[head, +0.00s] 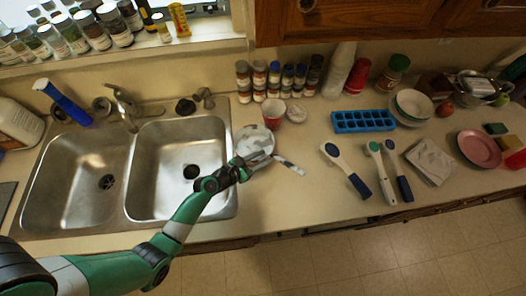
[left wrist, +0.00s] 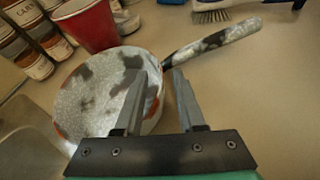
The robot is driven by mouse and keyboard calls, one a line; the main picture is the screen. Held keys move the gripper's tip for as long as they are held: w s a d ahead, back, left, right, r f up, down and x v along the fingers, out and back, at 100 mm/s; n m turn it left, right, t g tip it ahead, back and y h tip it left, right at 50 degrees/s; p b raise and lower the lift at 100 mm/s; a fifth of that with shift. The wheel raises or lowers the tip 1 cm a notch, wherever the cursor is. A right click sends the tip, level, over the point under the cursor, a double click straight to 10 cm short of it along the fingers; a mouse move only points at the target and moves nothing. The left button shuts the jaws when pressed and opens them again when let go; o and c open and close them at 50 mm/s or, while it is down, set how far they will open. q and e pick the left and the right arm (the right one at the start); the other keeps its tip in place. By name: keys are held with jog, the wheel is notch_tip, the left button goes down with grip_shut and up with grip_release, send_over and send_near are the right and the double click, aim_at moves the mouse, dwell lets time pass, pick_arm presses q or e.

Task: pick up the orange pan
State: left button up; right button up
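The pan (head: 254,141) sits on the counter just right of the sink. It looks mottled grey and white, with small orange patches on its side in the left wrist view (left wrist: 88,95). Its mottled handle (head: 290,165) points right and toward the front edge. My left gripper (head: 242,164) is at the pan's near side. In the left wrist view its fingers (left wrist: 158,85) are apart, one over the pan and one just outside its rim; I cannot tell whether they touch it. My right gripper is not in view.
A red cup (head: 272,112) stands right behind the pan, with several spice jars (head: 272,80) behind it. The double sink (head: 180,165) is to the left. Brushes (head: 347,170) and a blue ice tray (head: 363,121) lie to the right. The counter in front of the handle is clear.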

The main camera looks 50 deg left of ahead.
pick_arm(q)
jog(key=shift+c, duration=0.3)
grip_shut()
dwell(1.1)
